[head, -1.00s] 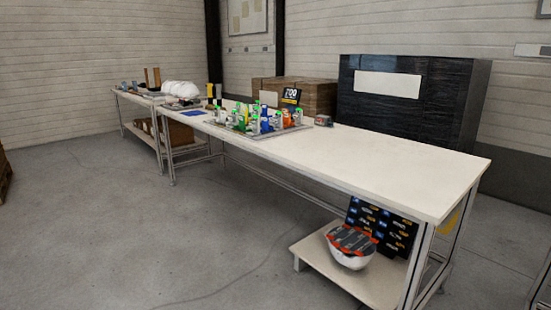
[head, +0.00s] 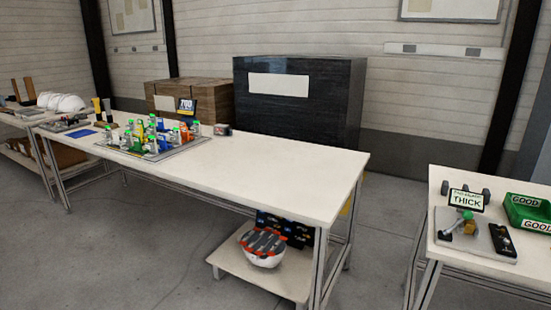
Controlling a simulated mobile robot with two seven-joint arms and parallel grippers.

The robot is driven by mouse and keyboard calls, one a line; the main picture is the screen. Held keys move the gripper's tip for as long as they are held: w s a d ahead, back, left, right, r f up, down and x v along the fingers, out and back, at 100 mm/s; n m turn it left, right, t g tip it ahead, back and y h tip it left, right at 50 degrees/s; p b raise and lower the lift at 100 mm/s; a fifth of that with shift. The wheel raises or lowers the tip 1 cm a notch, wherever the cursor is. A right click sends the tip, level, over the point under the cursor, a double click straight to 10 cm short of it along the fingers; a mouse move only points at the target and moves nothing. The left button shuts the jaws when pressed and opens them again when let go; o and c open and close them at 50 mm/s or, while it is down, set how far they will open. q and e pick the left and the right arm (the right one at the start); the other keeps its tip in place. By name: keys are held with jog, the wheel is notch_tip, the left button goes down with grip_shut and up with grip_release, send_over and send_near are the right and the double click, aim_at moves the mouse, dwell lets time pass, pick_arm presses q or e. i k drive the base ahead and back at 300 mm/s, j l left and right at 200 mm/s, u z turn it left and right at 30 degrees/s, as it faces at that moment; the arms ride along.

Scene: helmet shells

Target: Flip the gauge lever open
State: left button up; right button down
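What looks like the gauge (head: 468,238) is a device on a light grey plate on the right table. It has a curved metal part and a small green and yellow piece on top. A black strip-shaped part (head: 502,240) is at the plate's right side. The lever is too small to tell, and so is its position. A small sign reading "THICK" (head: 467,199) stands behind it. Neither of my grippers is in view.
The right table (head: 440,270) also holds a green bin (head: 527,212) marked "GOOD". The long white table (head: 285,180) carries a fixture plate with several coloured clamps (head: 155,135). Floor shows between the tables.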

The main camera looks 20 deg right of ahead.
aim_at(467, 215)
jog(key=z, duration=1.9)
